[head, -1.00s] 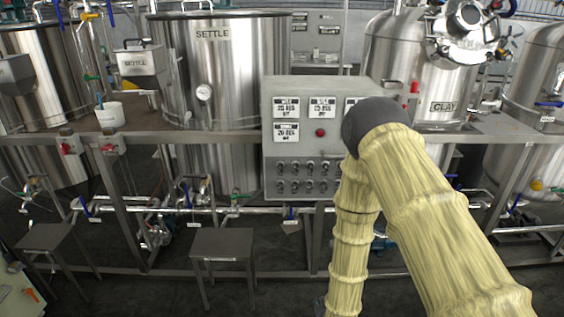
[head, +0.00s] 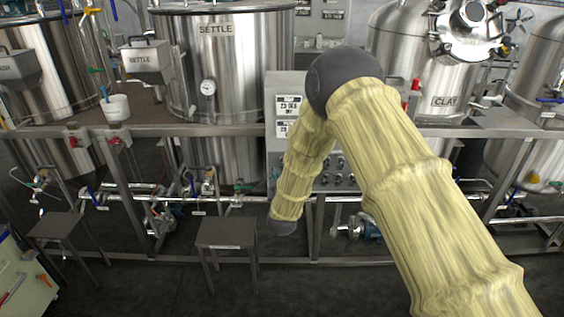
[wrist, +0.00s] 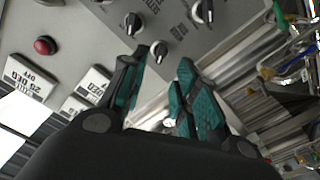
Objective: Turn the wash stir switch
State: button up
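The grey control panel (head: 273,150) stands in the middle of the head view, largely covered by my arm. Part of its lower rows of small dark switches (head: 345,180) shows to the right of my forearm. In the wrist view the panel (wrist: 95,40) appears tilted, with black rotary switches (wrist: 158,50), (wrist: 133,22) and (wrist: 203,12) near the fingertips. Their labels are too blurred or cut off to tell which is wash stir. My gripper (wrist: 163,62) is open and empty, its teal-padded fingers apart in front of the panel. It is hidden in the head view.
A red button (wrist: 44,45) and white display plates (wrist: 27,78) are on the panel. A steel rail (head: 180,130) runs across the front. A SETTLE tank (head: 240,70) and a CLAY tank (head: 420,75) stand behind. A small metal stool (head: 226,233) stands in front, on open floor.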

jog(key=w+p, duration=0.1)
jog(key=w, duration=0.5)
jog(key=shift+w+p, duration=0.3)
jog(key=shift+p, duration=0.05)
grip_shut()
